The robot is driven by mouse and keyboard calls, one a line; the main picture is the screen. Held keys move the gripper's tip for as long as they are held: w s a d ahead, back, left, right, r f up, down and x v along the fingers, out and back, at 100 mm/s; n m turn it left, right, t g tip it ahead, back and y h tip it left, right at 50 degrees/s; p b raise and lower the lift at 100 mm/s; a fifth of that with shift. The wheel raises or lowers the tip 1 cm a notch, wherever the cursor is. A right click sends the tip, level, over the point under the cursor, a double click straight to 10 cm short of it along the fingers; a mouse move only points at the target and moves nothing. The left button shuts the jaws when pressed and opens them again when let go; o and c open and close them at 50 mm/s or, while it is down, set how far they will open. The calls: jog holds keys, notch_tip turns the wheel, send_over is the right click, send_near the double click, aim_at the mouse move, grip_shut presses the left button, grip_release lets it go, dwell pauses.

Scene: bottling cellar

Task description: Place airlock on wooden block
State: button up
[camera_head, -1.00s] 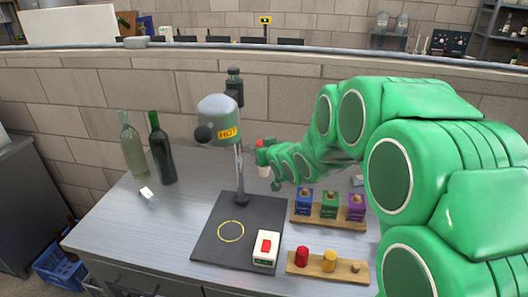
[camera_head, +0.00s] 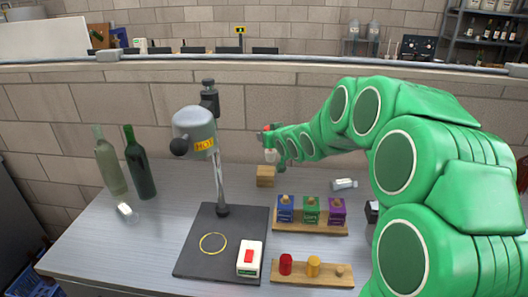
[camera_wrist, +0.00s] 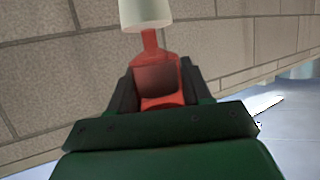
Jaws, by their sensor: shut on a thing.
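The airlock (camera_wrist: 159,82) is red with a pale, off-white end piece (camera_wrist: 145,12). My gripper (camera_wrist: 157,88) is shut on its red part in the wrist view. In the head view the airlock's pale end (camera_head: 271,156) hangs below my gripper (camera_head: 267,138), held in the air over the back of the bench. The wooden block (camera_head: 265,177) is a small tan cube on the bench, just below the airlock in the picture. A small gap shows between them. The airlock's exact depth relative to the block is hard to tell.
Two bottles (camera_head: 139,165) stand at the left. A grey lamp-like device marked HOT (camera_head: 194,130) stands on a dark base (camera_head: 200,263) left of my gripper. Colored boxes on a wooden rack (camera_head: 295,224) and a peg board (camera_head: 288,272) are in front. A small jar (camera_head: 344,184) lies right.

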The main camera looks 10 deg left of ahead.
jog(key=shift+w+a+f, duration=0.4)
jog(key=shift+w+f, duration=1.15)
jog(key=shift+f, duration=0.3)
jog(key=shift+w+a+f, duration=0.45)
jog(key=shift+w+f, duration=1.05)
jog(key=shift+f, duration=0.35)
jog(key=shift+w+a+f, duration=0.4)
jog(key=shift+w+f, duration=1.15)
jog(key=shift+f, duration=0.3)
jog(key=shift+f, duration=0.1)
jog(key=o, duration=1.1)
jog(key=shift+v, duration=0.75)
jog(key=shift+r+v, duration=0.2)
jog(key=shift+v, duration=5.1)
